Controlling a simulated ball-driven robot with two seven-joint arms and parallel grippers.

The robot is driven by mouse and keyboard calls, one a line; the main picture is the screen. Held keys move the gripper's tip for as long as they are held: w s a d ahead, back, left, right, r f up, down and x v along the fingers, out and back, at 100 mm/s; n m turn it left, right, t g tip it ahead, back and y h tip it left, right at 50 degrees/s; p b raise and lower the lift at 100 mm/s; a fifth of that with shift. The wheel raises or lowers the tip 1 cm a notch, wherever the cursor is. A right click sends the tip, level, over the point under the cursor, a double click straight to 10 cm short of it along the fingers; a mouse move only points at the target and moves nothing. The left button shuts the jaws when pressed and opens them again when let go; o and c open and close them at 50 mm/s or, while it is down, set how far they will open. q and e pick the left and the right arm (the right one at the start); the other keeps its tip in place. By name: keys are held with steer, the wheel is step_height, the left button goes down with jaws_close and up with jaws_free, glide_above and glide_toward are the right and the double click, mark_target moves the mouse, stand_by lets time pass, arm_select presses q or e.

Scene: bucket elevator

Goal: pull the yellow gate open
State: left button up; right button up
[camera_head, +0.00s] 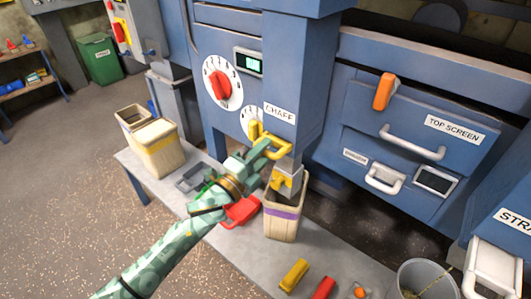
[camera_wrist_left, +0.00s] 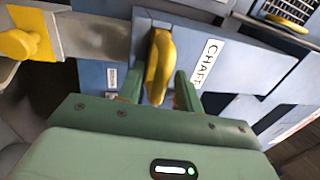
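The yellow gate handle (camera_head: 272,143) is a bent bar on the front of the blue machine, below the CHAFF label. It also shows in the left wrist view (camera_wrist_left: 160,66). My left gripper (camera_head: 264,150) is at this handle. In the left wrist view its two green fingers (camera_wrist_left: 160,90) stand apart, one on each side of the yellow bar, with a narrow gap on the right side. Whether a finger touches the bar is hard to tell. A metal spout with a yellow part (camera_head: 283,181) hangs below, over a bin with a purple band (camera_head: 282,219). My right gripper is not in view.
A grey bench (camera_head: 235,263) holds a bin with a yellow band (camera_head: 157,149), a red tray (camera_head: 241,210) and a yellow block (camera_head: 294,276). A grey bucket (camera_head: 425,279) stands at the lower right. The TOP SCREEN drawer (camera_head: 425,105) is right of the handle.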

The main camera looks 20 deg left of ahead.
arm_select(q)
steer(key=shift+w+d+r, duration=0.1)
steer(key=shift+w+d, duration=0.05)
steer(key=shift+w, duration=0.2)
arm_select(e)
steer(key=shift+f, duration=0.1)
arm_select(q)
jaws_close()
steer(key=r+p+v, duration=0.1)
steer(key=p+v, duration=0.2)
steer(key=v, duration=0.3)
steer(key=shift+s, duration=0.15)
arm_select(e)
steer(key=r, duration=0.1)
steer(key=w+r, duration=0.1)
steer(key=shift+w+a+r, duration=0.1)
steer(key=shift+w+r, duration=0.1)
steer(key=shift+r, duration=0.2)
arm_select(q)
steer(key=shift+c, duration=0.5)
jaws_free()
steer(key=shift+f, duration=0.15)
steer(key=shift+o, duration=0.5)
steer(key=shift+s, duration=0.15)
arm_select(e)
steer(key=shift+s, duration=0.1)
